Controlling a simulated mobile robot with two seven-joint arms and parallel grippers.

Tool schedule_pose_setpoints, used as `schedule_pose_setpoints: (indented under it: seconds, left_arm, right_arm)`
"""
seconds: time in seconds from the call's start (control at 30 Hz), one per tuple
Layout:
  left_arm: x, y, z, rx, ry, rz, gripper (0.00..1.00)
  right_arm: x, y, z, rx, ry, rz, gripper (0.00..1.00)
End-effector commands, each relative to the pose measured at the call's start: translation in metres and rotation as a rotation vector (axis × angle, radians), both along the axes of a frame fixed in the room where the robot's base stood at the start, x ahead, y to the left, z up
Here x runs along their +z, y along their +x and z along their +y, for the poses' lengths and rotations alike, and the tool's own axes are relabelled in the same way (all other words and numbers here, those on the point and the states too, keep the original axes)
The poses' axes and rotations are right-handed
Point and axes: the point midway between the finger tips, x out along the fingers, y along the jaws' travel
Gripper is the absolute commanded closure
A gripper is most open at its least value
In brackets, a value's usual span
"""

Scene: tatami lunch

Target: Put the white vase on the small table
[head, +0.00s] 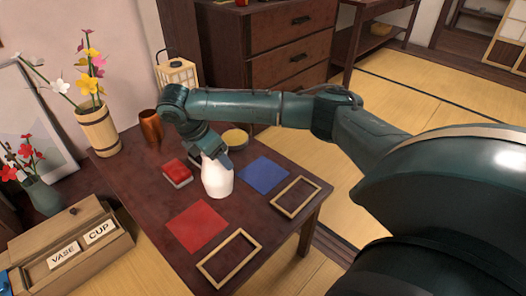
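The white vase (217,180) is upright over the small dark wooden table (150,190), between a red square and a blue square. Its base looks to be at the tabletop, but I cannot tell whether it touches. My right gripper (214,155) comes down on the vase's neck from above and hides its top. A finger lies against the neck's right side. The fingertips are partly hidden, so I cannot tell whether they grip or only surround it. My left gripper is not in view.
Around the vase are a red box (177,173), red square (196,226), blue square (263,175), two wooden frames (203,267) (275,203) and a yellow-filled bowl (235,139). A copper cup (151,127), lantern (190,75) and flower bucket (99,130) stand behind. A box labelled VASE and CUP (75,225) is left.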

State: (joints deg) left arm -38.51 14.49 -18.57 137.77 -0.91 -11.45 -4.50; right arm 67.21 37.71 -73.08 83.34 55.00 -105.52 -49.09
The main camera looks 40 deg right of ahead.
Motion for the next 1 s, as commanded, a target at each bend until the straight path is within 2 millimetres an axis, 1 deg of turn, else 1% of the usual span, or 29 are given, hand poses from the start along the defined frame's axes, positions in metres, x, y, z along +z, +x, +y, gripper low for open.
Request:
schedule_pose_setpoints:
  seconds: [0.03,0.27,0.4,0.6,0.7,0.83,0.93,1.0]
  left_arm:
    - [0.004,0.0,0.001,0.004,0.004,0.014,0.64]
    - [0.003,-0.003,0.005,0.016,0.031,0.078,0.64]
    - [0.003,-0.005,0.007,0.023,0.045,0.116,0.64]
    - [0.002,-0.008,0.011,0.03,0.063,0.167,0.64]
    - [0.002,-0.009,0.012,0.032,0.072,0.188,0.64]
    - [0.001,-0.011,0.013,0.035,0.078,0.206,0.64]
    - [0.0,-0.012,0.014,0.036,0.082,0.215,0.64]
    - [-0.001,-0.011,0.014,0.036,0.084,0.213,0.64]
  right_arm:
    - [0.004,0.002,-0.01,0.077,0.0,0.0,0.96]
    - [0.009,0.013,-0.055,0.465,0.0,0.0,0.96]
    - [0.014,0.017,-0.084,0.685,-0.001,0.0,0.96]
    - [0.022,0.021,-0.124,0.967,-0.002,-0.001,0.96]
    - [0.025,0.021,-0.141,1.08,-0.001,-0.001,0.96]
    - [0.029,0.021,-0.157,1.186,-0.001,-0.002,0.96]
    - [0.03,0.021,-0.164,1.237,-0.001,-0.002,0.96]
    - [0.027,0.021,-0.166,1.257,-0.001,-0.001,0.96]
